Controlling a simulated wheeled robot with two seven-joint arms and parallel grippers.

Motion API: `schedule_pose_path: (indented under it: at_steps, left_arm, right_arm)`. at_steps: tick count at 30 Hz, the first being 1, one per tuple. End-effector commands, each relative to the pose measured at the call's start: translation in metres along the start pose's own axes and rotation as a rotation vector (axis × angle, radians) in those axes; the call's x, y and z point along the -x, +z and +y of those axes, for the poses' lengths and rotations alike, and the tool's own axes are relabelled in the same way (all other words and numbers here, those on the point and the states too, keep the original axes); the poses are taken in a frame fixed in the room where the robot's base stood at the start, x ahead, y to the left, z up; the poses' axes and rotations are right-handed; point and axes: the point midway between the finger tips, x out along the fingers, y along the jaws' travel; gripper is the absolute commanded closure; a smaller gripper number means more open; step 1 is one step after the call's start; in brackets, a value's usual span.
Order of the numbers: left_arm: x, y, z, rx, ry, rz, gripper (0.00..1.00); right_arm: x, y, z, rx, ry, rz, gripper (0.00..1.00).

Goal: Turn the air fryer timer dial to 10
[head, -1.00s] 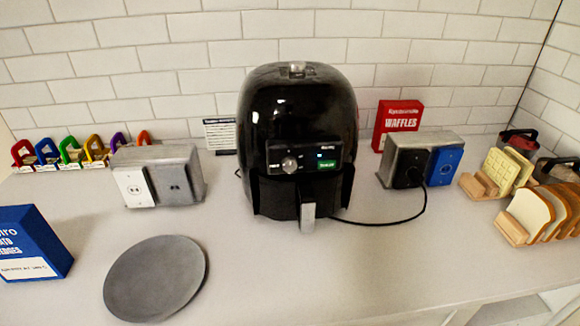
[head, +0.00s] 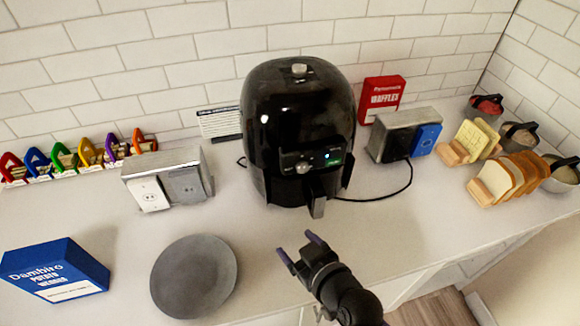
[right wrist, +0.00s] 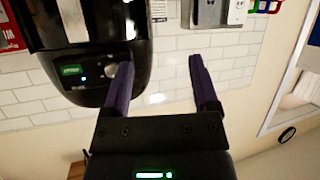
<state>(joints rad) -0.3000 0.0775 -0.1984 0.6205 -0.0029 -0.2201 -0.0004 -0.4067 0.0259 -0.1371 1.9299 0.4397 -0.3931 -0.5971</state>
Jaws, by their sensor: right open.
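The black air fryer (head: 298,120) stands at the back middle of the counter, its handle (head: 317,200) facing me. Its silver timer dial (head: 302,168) is on the front panel, left of a small lit green display (head: 333,157). In the right wrist view the air fryer appears upside down, with the dial (right wrist: 112,70) close to one finger in the picture. My right gripper (head: 298,246) is open and empty, in front of and below the air fryer, apart from it. It also shows in the right wrist view (right wrist: 158,82). The dial's markings are too small to read. My left gripper is out of view.
A grey plate (head: 194,277) and a blue potato wedges box (head: 55,270) are at the front left. Outlet boxes (head: 168,180) (head: 405,135) flank the air fryer. A black cord runs right. Bread slices (head: 508,178) and a red waffles box (head: 382,98) stand right.

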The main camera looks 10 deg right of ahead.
Motion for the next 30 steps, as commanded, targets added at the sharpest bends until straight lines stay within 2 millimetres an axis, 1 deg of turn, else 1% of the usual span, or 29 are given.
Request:
schedule_pose_path:
  at_steps: [1,4,6,10,11,14,18,22,25,30]
  left_arm:
    - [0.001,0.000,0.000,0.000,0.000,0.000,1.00]
    - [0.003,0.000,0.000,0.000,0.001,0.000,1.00]
    - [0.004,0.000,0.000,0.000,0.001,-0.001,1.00]
    - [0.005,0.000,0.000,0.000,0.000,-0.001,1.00]
    - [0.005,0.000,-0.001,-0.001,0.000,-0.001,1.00]
    - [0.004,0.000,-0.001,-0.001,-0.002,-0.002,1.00]
    - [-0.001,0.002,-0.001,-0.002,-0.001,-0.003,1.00]
    - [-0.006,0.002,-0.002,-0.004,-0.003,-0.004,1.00]
    - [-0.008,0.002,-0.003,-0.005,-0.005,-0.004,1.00]
    - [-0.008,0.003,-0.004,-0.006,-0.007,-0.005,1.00]
  right_arm:
    - [-0.005,-0.009,0.006,0.006,0.045,0.073,0.23]
    - [-0.009,-0.027,0.023,0.020,0.173,0.213,0.23]
    - [-0.008,-0.035,0.036,0.027,0.269,0.282,0.23]
    - [-0.005,-0.040,0.052,0.036,0.392,0.341,0.23]
    - [-0.007,-0.042,0.054,0.037,0.404,0.346,0.23]
    - [-0.020,-0.047,0.062,0.039,0.413,0.350,0.23]
    - [-0.052,-0.059,0.075,0.038,0.410,0.352,0.23]
    - [-0.075,-0.067,0.085,0.038,0.409,0.349,0.23]
    - [-0.085,-0.071,0.089,0.039,0.409,0.347,0.23]
    - [-0.089,-0.074,0.092,0.038,0.408,0.347,0.23]
